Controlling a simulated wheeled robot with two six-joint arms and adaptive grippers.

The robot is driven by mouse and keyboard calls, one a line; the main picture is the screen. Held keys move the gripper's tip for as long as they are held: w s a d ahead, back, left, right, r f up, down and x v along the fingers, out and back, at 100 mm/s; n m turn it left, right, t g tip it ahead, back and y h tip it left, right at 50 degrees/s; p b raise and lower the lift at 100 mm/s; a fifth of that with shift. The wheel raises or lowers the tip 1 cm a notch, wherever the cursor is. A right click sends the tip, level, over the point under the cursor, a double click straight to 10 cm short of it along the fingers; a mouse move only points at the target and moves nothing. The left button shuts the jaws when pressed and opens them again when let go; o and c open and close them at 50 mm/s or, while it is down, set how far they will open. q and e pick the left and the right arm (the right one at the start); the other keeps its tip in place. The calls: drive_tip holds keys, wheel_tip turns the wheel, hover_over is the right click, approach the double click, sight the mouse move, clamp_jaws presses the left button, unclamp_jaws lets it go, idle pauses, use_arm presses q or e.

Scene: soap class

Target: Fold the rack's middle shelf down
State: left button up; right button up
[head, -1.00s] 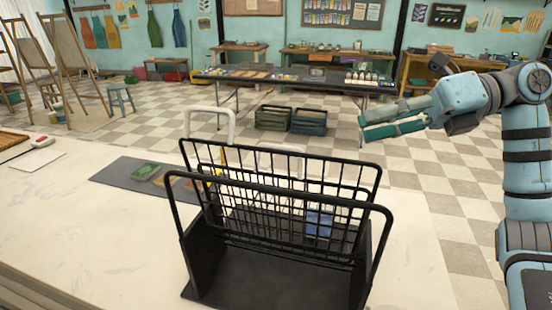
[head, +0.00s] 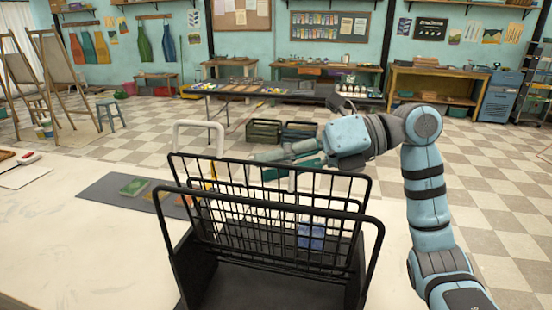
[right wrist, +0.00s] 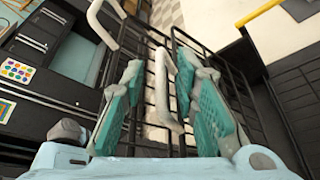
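The black wire rack (head: 268,206) stands on the pale table, with its wire grid panels upright. I cannot tell for certain which panel is the middle shelf. A white loop handle (head: 220,140) rises behind the rack at its left; a white loop also shows at the top left of the right wrist view (right wrist: 100,20). My right gripper (head: 262,163) is behind the rack's top edge. In the right wrist view its teal-padded fingers are apart, with another white handle (right wrist: 163,85) showing between them; contact is not clear. My left gripper is not in view.
A dark mat (head: 108,192) with a green block (head: 134,187) and other coloured items lies left of and behind the rack. The table's left front is mostly clear. Crates stand on the floor beyond.

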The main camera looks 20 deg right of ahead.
drive_tip(key=c, duration=0.5)
drive_tip(key=shift+w+d+f, duration=0.1)
drive_tip(key=shift+w, duration=0.05)
clamp_jaws()
drive_tip(key=w+d+f+m+y+p, duration=0.1)
drive_tip(key=w+d+f+m+p, duration=0.1)
drive_tip(key=w+d+p, duration=0.5)
drive_tip(key=w+m, duration=0.1)
drive_tip(key=w, duration=0.2)
drive_tip(key=shift+w+g+y, duration=0.3)
drive_tip(key=shift+y, duration=0.1)
